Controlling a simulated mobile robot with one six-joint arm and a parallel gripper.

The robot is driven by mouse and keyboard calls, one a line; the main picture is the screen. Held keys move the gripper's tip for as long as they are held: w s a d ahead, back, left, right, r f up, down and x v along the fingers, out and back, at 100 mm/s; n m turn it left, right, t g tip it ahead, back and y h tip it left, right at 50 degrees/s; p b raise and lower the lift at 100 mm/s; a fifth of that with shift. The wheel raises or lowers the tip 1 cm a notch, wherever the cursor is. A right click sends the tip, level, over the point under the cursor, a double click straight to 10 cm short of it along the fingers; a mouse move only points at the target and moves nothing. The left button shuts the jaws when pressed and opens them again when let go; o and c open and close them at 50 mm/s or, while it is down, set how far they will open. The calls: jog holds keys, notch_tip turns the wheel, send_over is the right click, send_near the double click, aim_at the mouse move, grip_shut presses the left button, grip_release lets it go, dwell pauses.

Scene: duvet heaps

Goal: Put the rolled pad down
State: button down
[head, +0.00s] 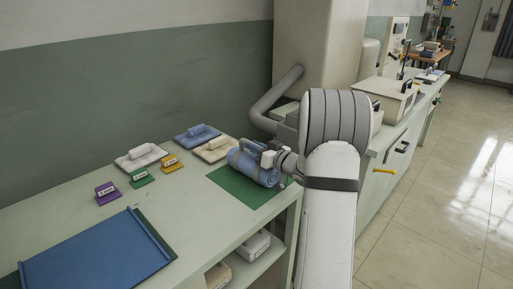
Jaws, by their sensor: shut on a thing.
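The rolled pad (256,170) is a blue roll with a greyish band around it. It is at or just above the green mat (228,183) near the right end of the pale green bench; I cannot tell whether it touches. My gripper (268,160) is at the roll's right upper side and is shut on it. The wrist and the roll hide the fingertips and part of the mat.
A large blue sheet (95,255) covers the front left. Bare bench lies between.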

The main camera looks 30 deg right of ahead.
aim_at(272, 169)
jog(key=c, duration=1.3)
grip_release()
jog(key=shift+f, duration=0.1)
jog(key=shift+s+d, duration=0.1)
jog(key=v, duration=1.2)
jog(key=w+a+h, duration=0.1)
jog(key=w+r+g+h, duration=0.1)
jog(key=h, duration=0.1)
jog(key=w+a+m+h, duration=0.1)
jog(key=h, duration=0.1)
jog(key=shift+w+a+r+g, duration=0.1)
jog(key=shift+a+r+g, duration=0.2)
jog(key=shift+r, duration=0.05)
jog(key=s+a+f+g, duration=0.2)
jog(key=s+a+g, duration=0.4)
jog(key=s+a, duration=0.4)
jog(key=s+a+f+g+h, duration=0.1)
jog(key=s+a+f+g, duration=0.1)
jog(key=s+a+g, duration=0.5)
jog(key=s+a, duration=0.4)
jog(key=s, duration=0.5)
jog(key=shift+s+a+m, duration=0.2)
jog(key=shift+m, duration=0.2)
